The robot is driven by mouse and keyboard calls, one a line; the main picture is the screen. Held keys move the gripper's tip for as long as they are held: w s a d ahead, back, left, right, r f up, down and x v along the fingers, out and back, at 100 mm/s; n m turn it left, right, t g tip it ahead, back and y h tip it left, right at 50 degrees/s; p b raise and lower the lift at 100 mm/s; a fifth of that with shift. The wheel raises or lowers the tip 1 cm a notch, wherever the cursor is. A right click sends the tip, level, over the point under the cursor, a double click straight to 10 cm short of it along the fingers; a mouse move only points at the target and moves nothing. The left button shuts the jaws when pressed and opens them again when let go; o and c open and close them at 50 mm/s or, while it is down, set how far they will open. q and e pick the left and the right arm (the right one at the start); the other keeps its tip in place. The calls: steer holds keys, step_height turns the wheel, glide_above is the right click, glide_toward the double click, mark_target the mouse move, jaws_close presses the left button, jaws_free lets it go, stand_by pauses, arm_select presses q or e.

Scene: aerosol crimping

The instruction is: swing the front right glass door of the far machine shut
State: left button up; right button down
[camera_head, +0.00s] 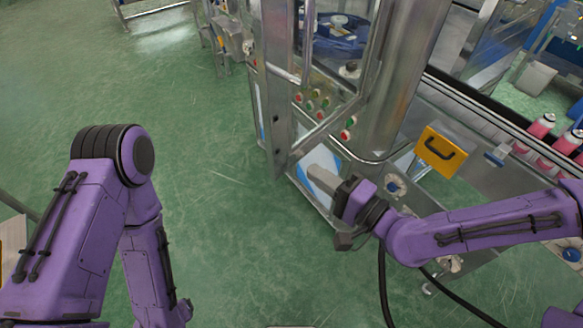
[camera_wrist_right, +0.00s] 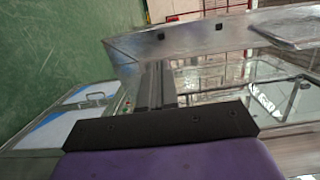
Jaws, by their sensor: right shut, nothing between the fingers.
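The far machine's front right glass door (camera_head: 335,75) stands ajar in the head view, its metal-framed pane angled out from the cabinet. Buttons show through the glass. Its free-edge post (camera_head: 277,95) is on the left. My right gripper (camera_head: 314,172) is shut and empty, just below the door's lower edge in the picture; I cannot tell whether it touches. In the right wrist view the shut fingers (camera_wrist_right: 153,72) lie in front of a metal frame (camera_wrist_right: 180,42) and glass. My left arm is at the left of the head view; its gripper is out of view.
Below the door is a cabinet front with blue-and-white panels (camera_head: 318,165). Green floor (camera_head: 215,175) is clear to the left.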

mark_target(281, 150)
steer(key=x, duration=0.6)
steer(key=shift+w+a+r+p, duration=0.1)
steer(key=shift+w+a+p, duration=0.1)
steer(key=shift+a+p, duration=0.15)
steer(key=shift+w+a, duration=0.25)
steer(key=shift+w, duration=0.05)
arm_select(q)
steer(key=shift+f, duration=0.4)
